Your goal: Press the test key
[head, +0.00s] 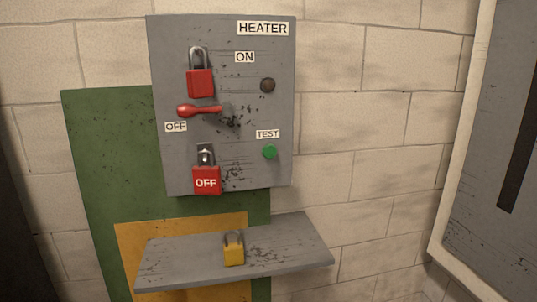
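The test key is a round green button (269,152) on the lower right of a grey panel (270,60) marked HEATER. A TEST label (268,134) sits just above it. Nothing covers the button. A red lever (199,111) on the panel lies roughly level, its knob to the left above an OFF label (176,127). A dark round lamp or knob (267,85) is above the TEST label, near the ON label (244,57). My gripper is not in view.
A red padlock (200,83) hangs above the lever; another red padlock marked OFF (206,180) hangs below it. A yellow padlock (234,250) stands on a grey shelf (180,262) below the panel. A grey cabinet (480,200) stands at the right.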

